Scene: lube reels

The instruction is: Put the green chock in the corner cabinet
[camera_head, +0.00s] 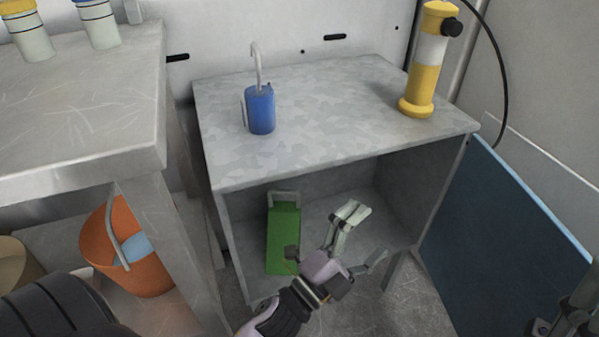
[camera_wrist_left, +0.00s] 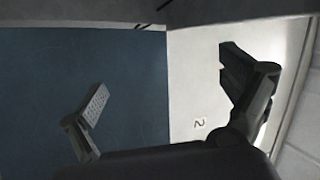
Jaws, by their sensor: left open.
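The green chock (camera_head: 283,235), a tall green block with a grey handle on top, stands inside the open corner cabinet (camera_head: 335,153), toward its left side. My left gripper (camera_head: 366,236) is open and empty at the cabinet's front opening, to the right of the chock; part of its wrist overlaps the chock's lower right edge. The left wrist view shows its two spread fingers (camera_wrist_left: 180,98) with nothing between them. The cabinet's blue door (camera_head: 505,240) stands open at the right and also shows in the wrist view (camera_wrist_left: 80,65). Dark mechanical parts at the lower right edge may be my right gripper; its jaws are unclear.
On the cabinet top are a blue can (camera_head: 261,110) with a hooked spout and a yellow-and-white cylinder (camera_head: 425,65). A workbench (camera_head: 80,110) stands at the left, with an orange bucket (camera_head: 140,265) beneath. The cabinet floor right of the chock is clear.

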